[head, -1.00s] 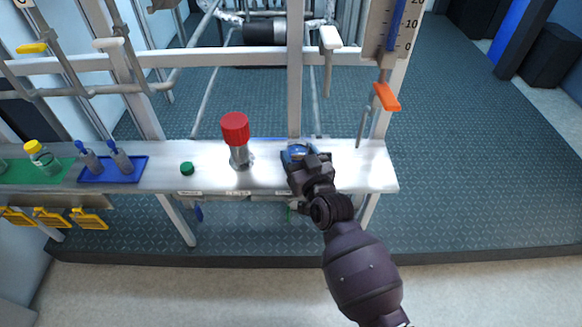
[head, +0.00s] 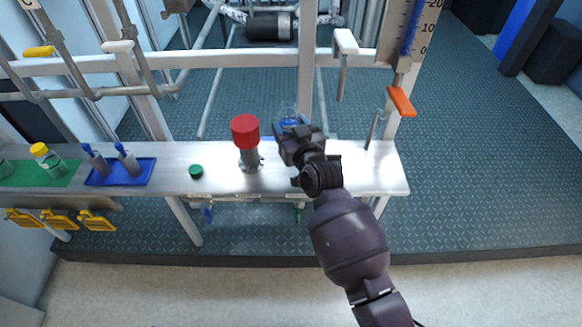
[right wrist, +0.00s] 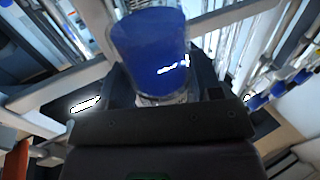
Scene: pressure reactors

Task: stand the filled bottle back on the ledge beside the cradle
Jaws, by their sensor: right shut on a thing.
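My right gripper (head: 298,142) is shut on the bottle (head: 290,122) above the right part of the white ledge (head: 222,182). Most of the bottle is hidden by my gripper in the head view. In the right wrist view the bottle (right wrist: 150,45) shows as a blue cylinder with a clear lower edge between the jaws. I cannot tell whether its base touches the ledge. A red-topped cylinder (head: 246,132) on a metal body stands on the ledge just left of my gripper; I cannot tell whether this is the cradle. My left gripper is not in view.
A green cap (head: 196,171) lies left of the red-topped cylinder. Farther left are a blue tray (head: 144,178) with two grey bottles and a green mat (head: 22,178) with a yellow-capped bottle (head: 47,157). An orange lever (head: 401,101) hangs at right. The ledge's right end is clear.

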